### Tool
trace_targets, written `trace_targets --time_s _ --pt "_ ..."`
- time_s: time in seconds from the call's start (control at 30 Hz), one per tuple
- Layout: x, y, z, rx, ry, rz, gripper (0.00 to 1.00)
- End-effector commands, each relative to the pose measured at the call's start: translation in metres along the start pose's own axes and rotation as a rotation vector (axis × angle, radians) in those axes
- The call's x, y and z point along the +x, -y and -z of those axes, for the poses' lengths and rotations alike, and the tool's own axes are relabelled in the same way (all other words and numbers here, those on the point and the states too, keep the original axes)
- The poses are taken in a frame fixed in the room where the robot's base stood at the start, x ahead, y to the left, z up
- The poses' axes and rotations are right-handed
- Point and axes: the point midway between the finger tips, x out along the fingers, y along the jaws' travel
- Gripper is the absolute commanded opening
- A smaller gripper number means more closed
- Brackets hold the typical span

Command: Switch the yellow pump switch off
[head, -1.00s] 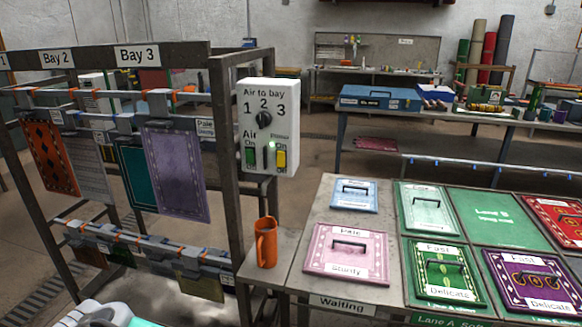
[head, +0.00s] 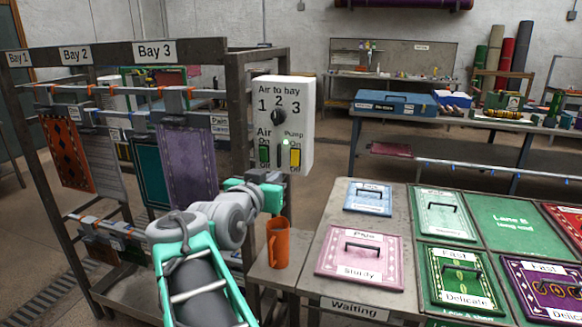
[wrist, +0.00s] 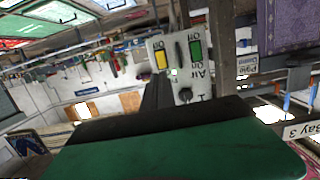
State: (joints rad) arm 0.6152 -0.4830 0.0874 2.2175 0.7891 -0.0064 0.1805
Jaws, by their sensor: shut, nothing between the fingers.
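The yellow pump switch (head: 295,157) is at the lower right of a white control box (head: 305,110) on the rack's post. On and Off labels sit above and below it. A small green lamp (head: 285,142) glows near it. My gripper (head: 272,194) is shut and empty, below and in front of the box in the head view. In the wrist view its dark fingers (wrist: 157,95) point toward the box. I cannot tell whether they touch it.
The selector knob (head: 278,116) is above the switches. An orange mug (head: 278,244) stands on the bench corner below my gripper. The metal rack (head: 237,110) with hanging rugs is at left. Rug sample boards, including a pink one (head: 340,262), cover the bench at right.

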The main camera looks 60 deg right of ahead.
Motion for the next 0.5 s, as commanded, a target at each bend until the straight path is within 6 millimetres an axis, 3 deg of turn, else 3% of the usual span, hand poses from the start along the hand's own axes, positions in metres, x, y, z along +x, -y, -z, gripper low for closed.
trace_targets --time_s 0.27,0.5 --pt "0.005 0.001 0.0 -0.002 0.004 0.0 0.0" --pt "0.047 0.0 0.0 -0.003 0.008 -0.002 0.0"
